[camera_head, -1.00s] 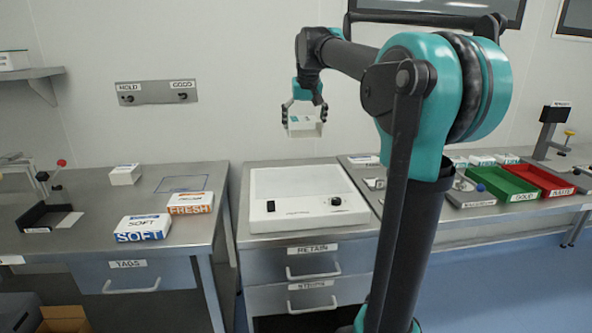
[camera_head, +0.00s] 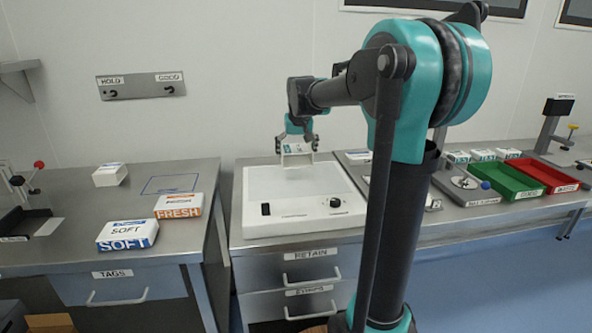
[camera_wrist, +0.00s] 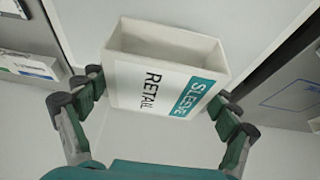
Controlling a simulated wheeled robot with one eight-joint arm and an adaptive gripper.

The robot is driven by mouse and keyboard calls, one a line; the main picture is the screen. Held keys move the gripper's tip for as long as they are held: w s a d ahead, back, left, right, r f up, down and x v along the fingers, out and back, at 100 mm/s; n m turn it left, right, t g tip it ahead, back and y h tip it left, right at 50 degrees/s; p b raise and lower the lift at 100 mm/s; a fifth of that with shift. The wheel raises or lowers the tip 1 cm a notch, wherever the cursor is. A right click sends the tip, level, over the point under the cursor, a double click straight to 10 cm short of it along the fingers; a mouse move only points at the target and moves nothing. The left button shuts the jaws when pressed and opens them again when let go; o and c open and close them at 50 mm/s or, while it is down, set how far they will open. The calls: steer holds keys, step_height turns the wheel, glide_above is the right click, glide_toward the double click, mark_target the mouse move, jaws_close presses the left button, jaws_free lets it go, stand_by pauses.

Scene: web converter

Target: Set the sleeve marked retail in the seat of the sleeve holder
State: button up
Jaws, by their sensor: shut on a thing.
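The sleeve marked retail is a white open-ended box with a teal band; in the wrist view its face (camera_wrist: 150,88) reads SLEEVE and RETAIL. My gripper (camera_wrist: 155,100) is shut on it, with one finger at each side. In the head view my gripper (camera_head: 297,145) holds the sleeve (camera_head: 297,148) close above the back of the white light box; I cannot tell whether they touch. I cannot make out the sleeve holder with certainty in either view.
The white light box (camera_head: 290,215) stands on the middle bench. SOFT (camera_head: 127,232) and FRESH (camera_head: 179,205) packs and a small white box (camera_head: 109,175) lie on the left bench. Green (camera_head: 505,182) and red (camera_head: 545,173) trays sit at right. My arm hides part of the bench right of the light box.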

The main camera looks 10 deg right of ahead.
mark_target(297, 163)
steer(key=shift+f, duration=3.2)
steer(key=shift+f, duration=0.1)
steer(key=o, duration=0.8)
